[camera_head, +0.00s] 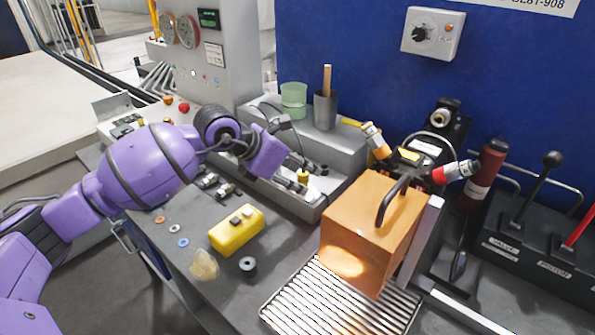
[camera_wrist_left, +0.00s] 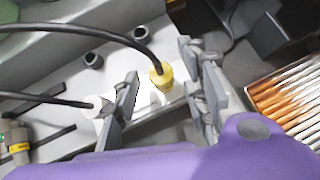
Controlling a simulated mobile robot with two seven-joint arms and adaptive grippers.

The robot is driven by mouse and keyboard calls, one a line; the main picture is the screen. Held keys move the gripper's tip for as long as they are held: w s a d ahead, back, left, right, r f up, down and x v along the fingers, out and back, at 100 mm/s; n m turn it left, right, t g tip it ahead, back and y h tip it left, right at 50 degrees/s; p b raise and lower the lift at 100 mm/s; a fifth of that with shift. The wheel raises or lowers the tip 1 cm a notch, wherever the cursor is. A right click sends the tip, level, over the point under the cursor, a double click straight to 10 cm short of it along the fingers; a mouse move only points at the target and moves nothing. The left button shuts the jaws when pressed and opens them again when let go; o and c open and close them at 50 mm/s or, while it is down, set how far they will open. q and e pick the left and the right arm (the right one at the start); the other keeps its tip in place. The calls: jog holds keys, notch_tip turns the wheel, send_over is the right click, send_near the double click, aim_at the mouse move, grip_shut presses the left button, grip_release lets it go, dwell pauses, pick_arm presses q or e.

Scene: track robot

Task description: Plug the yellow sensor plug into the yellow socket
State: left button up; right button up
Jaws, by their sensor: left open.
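The yellow sensor plug (camera_head: 303,176) stands in the grey holder strip at the middle of the bench, a black cable running from its top. In the left wrist view the yellow plug (camera_wrist_left: 161,77) is between the spread fingers of my left gripper (camera_wrist_left: 165,95), with gaps on both sides. My left gripper (camera_head: 298,166) is open and low over the strip; the head view shows its fingers poorly. A white plug (camera_wrist_left: 98,106) is just left of the left finger. I cannot pick out the yellow socket with certainty. My right gripper is not in view.
An orange box with a black handle (camera_head: 370,225) stands right of the strip, near a slatted metal grate (camera_head: 330,305). Yellow-orange (camera_head: 375,140) and red-banded (camera_head: 455,171) connectors stand behind it. A yellow block (camera_head: 236,231) and small rings lie on the bench front.

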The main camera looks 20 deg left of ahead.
pick_arm(q)
jog(key=v, duration=1.2)
